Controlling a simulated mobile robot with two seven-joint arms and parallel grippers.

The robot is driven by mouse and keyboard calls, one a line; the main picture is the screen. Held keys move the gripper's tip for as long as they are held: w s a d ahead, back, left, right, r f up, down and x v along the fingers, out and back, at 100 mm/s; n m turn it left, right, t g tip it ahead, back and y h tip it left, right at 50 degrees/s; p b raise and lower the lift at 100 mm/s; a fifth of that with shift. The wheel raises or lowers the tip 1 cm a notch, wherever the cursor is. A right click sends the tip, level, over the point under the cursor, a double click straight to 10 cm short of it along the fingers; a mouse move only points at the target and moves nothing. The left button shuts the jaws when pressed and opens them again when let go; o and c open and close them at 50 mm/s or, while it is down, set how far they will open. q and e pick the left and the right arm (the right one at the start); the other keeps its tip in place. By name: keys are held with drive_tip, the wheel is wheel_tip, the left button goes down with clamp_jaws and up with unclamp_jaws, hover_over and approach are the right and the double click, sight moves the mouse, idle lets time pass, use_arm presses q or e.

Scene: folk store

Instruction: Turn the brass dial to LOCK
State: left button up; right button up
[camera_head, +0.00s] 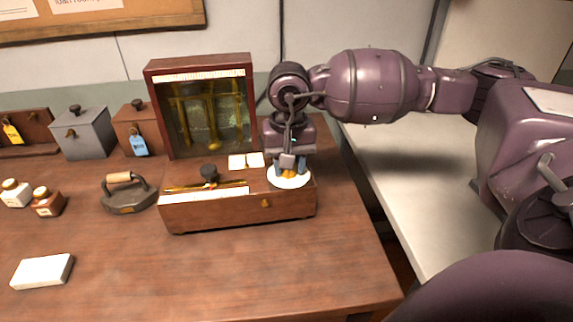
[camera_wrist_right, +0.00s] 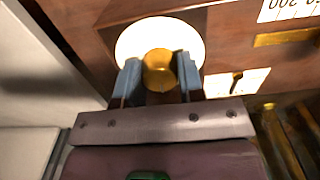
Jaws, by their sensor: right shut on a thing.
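The brass dial (camera_wrist_right: 160,70) stands on a round white plate (camera_head: 289,180) at the right end of a wooden instrument box (camera_head: 240,213). My right gripper (camera_head: 288,168) comes down over the dial from above, and its two blue-grey fingers are shut on it. In the right wrist view the gripper (camera_wrist_right: 159,80) has one finger on each side of the knob. In the head view the gripper hides most of the dial. I cannot read any marks on the white plate. My left gripper is not in view.
A flat iron (camera_head: 128,194), small bottles (camera_head: 47,202) and a white block (camera_head: 42,271) lie left. The front of the table is clear.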

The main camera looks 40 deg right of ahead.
drive_tip(key=shift+r, duration=0.1)
idle(0.4)
drive_tip(key=o, duration=0.9)
wheel_tip(320, 180, up, 10)
drive_tip(key=shift+f+p, duration=0.25)
drive_tip(key=shift+p, duration=0.2)
drive_tip(key=shift+r, duration=0.65)
